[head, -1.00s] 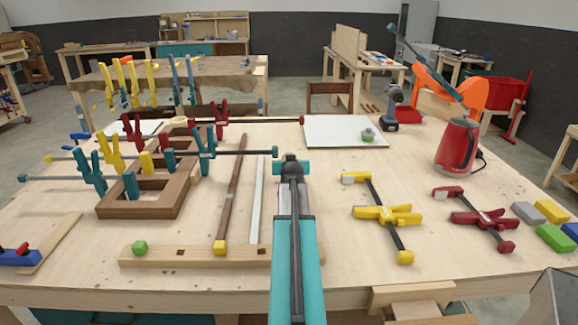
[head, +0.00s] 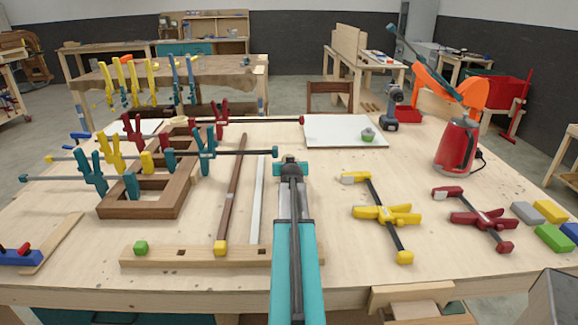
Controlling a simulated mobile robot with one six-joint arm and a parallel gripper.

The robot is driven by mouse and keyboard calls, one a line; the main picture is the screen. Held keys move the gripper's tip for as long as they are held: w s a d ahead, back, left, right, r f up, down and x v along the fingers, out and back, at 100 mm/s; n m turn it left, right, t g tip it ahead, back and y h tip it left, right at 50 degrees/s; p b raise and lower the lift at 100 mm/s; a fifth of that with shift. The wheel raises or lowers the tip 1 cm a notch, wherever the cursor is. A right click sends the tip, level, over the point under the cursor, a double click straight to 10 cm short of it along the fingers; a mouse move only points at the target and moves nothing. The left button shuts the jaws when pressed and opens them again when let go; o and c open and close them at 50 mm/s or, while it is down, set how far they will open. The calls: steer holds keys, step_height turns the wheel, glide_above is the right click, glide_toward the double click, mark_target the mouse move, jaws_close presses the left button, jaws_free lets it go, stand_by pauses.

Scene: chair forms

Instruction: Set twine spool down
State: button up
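My gripper (head: 291,168) is seen from behind, above the middle of the workbench (head: 330,225). My own arm hides its fingers, so I cannot see whether they are open or shut, or whether anything is between them. I cannot clearly make out a twine spool. A small pale round item (head: 180,119), too small to identify, sits among the clamps at the back left, well away from my gripper. A small green and grey item (head: 368,136) rests on the white board (head: 330,128), beyond and to the right of my gripper.
Clamps stand on a brown wooden frame (head: 112,208) at left. A yellow clamp (head: 385,214) and a red clamp (head: 480,219) lie at right. A red kettle (head: 456,147) and a drill (head: 391,106) stand behind. Bare benchtop lies between the white board and yellow clamp.

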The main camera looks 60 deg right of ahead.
steer(key=shift+f, duration=0.2)
steer(key=o, duration=1.1)
steer(key=shift+r, duration=0.2)
steer(key=shift+b+v, duration=0.5)
steer(key=shift+v, duration=2.75)
steer(key=shift+b+v, duration=0.3)
steer(key=shift+v, duration=2.5)
